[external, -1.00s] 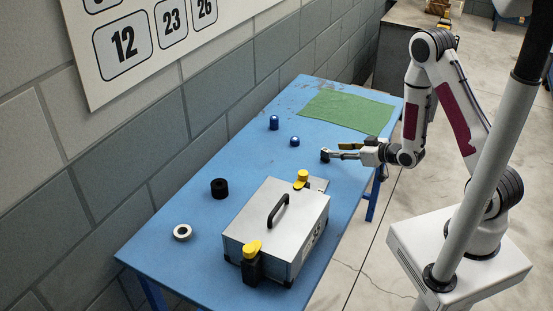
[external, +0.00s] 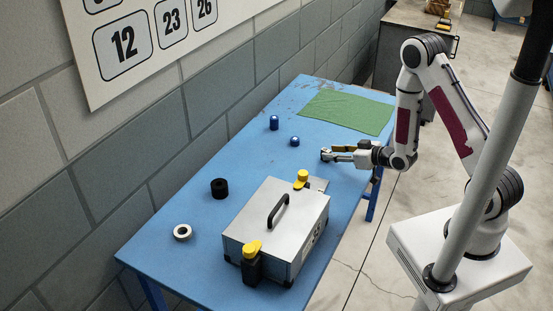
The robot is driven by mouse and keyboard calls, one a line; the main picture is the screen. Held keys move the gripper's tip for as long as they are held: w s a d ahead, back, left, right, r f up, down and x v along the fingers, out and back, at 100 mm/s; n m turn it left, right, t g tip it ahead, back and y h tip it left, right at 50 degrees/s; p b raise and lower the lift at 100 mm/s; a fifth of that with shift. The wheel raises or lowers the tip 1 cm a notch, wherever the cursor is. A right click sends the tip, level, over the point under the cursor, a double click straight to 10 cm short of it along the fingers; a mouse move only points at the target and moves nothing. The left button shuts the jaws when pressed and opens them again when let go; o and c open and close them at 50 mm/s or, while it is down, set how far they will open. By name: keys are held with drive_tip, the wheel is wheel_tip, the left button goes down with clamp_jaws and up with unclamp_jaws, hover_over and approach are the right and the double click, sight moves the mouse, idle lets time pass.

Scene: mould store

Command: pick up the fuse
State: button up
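I cannot make out a fuse for sure in the external view. My gripper (external: 327,154) reaches in low over the right edge of the blue table (external: 215,245), pointing left. Its two fingers look apart, with a narrow gap between them. Dark tips show at their ends; whether something small lies between them is too small to tell. Two small dark-blue cylinders stand beyond my gripper, to its upper left: a taller one (external: 274,122) and a shorter one (external: 295,141). My gripper is clear of both.
A silver case (external: 262,222) with a black handle and yellow-topped latches stands in front of my gripper. A black roll (external: 219,188) and a pale ring (external: 182,232) lie left of it. A green cloth (external: 345,111) covers the far end. The wall runs along the left.

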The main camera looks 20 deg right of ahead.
sight(323, 151)
drive_tip(key=shift+w+a, duration=0.1)
idle(0.3)
drive_tip(key=shift+x, duration=2.6)
clamp_jaws()
